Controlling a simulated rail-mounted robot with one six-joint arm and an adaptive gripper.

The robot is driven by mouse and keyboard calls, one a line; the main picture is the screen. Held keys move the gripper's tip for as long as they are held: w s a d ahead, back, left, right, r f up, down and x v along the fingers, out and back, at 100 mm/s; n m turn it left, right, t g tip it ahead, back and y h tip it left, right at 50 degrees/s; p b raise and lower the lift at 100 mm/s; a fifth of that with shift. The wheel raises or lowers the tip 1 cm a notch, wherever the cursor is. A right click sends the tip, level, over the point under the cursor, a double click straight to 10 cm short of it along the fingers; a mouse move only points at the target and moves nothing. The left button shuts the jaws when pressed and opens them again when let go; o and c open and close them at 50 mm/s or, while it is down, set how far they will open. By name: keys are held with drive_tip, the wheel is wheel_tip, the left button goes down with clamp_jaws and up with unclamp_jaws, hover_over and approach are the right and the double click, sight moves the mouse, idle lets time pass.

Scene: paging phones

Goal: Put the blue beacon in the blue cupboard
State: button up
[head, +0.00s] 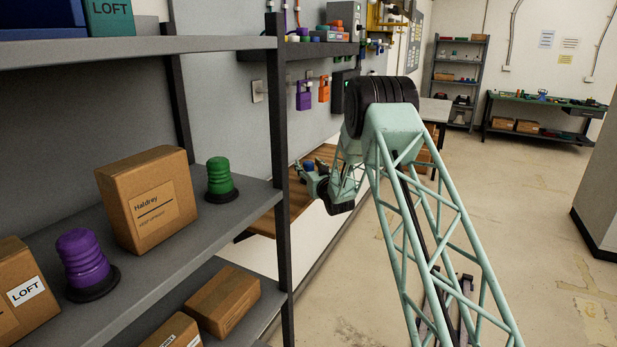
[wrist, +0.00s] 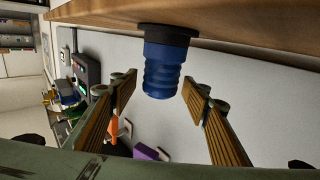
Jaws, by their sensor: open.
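The blue beacon (wrist: 163,72) has a ribbed body and a black base on the wooden surface (wrist: 230,17), which appears at the top of the wrist view. My gripper (wrist: 160,88) is open, its two ridged fingers on either side of the beacon with visible gaps. In the head view, my gripper (head: 312,181) is low over the wooden bench (head: 277,217), beyond the shelf post. A small blue patch there looks like the beacon (head: 308,166), partly hidden. A blue box-like thing (head: 40,18) is cut off at top left; I cannot tell whether it is the cupboard.
The near grey shelf (head: 170,270) holds a purple beacon (head: 82,258), a green beacon (head: 219,176) and cardboard boxes (head: 148,198). Its dark post (head: 280,150) stands left of my arm. Open floor lies right.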

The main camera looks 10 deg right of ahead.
drive_tip(key=shift+c, duration=0.2)
clamp_jaws()
idle(0.4)
drive_tip(key=shift+r, duration=0.15)
drive_tip(key=shift+r+p, duration=0.45)
drive_tip(key=shift+r, duration=1.35)
drive_tip(key=shift+s+d, duration=0.2)
drive_tip(key=shift+s, duration=0.85)
drive_tip(key=s+d+r+p, duration=0.1)
drive_tip(key=s+d, duration=0.1)
drive_tip(key=s, duration=1.1)
drive_tip(key=shift+s, duration=0.35)
drive_tip(key=shift+r, duration=0.1)
